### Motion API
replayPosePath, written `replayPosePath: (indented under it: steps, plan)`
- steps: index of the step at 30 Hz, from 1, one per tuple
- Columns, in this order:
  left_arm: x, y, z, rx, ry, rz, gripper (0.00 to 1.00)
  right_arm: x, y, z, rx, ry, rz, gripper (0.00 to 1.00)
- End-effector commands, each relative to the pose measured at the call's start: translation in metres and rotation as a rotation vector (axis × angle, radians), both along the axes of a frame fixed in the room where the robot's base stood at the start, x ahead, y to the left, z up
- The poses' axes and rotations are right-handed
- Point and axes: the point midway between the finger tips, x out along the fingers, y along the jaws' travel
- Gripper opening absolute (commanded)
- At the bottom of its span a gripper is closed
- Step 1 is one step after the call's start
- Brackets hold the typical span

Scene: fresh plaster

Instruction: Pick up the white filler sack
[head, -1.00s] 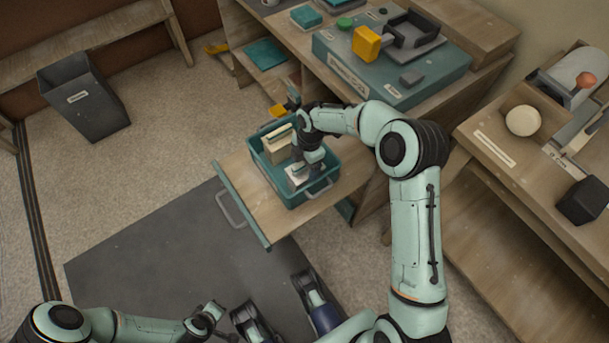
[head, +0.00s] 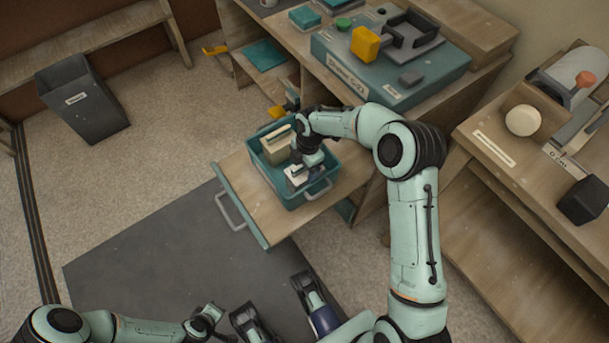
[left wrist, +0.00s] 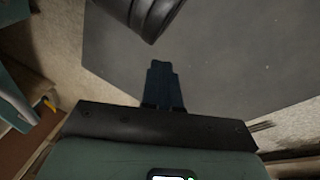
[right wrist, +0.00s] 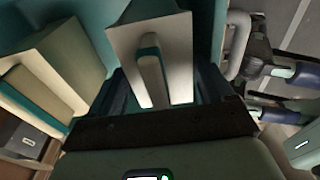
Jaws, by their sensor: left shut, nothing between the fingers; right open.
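The white filler sack (head: 296,178) stands in the near end of a teal tub (head: 291,201), partly hidden by my right gripper (head: 302,168). In the right wrist view the white sack (right wrist: 180,35), with a teal and cream strip on its top, lies between the fingers of my right gripper (right wrist: 160,90). These fingers are open, one on each side of the sack; contact is not clear. A beige sack (head: 275,146) stands beside it in the tub and also shows in the right wrist view (right wrist: 60,65). My left gripper (left wrist: 163,85) is shut and empty, over the dark mat.
The tub sits on a pulled-out wooden drawer (head: 236,178) with a metal handle. A workbench with a teal case (head: 430,85) stands behind. A grey bin (head: 85,98) stands at the left, and a side bench (head: 490,185) at the right.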

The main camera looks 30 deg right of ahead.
Motion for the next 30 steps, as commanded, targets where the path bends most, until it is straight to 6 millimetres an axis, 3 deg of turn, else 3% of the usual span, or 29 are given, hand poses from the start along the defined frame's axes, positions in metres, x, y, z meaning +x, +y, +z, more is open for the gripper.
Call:
replayPosePath:
  steps: [1,2,6,8,15,20,30]
  plan:
    - [0.0,0.0,0.0,0.0,0.0,0.0,0.0,0.0,0.0,0.0,0.0,0.0,0.0,0.81]
    - [0.0,0.0,0.0,0.0,0.0,0.0,0.0,0.0,0.0,0.0,0.0,0.0,0.0,0.74]
    - [0.0,0.0,0.0,0.0,0.0,0.0,0.0,0.0,0.0,0.0,0.0,0.0,0.0,0.29]
    - [0.0,0.0,0.0,0.0,0.0,0.0,0.0,0.001,0.0,0.001,0.0,-0.002,0.0,0.13]
    - [0.0,0.0,0.001,0.0,0.0,0.0,0.0,0.001,0.0,0.003,0.0,-0.003,0.001,0.13]
    - [-0.004,-0.002,0.006,-0.005,0.009,-0.004,0.0,0.001,0.0,0.02,-0.001,-0.006,0.0,0.13]
    - [-0.036,-0.019,0.03,-0.047,0.092,-0.039,0.0,0.002,0.0,0.111,-0.001,-0.009,0.001,0.13]
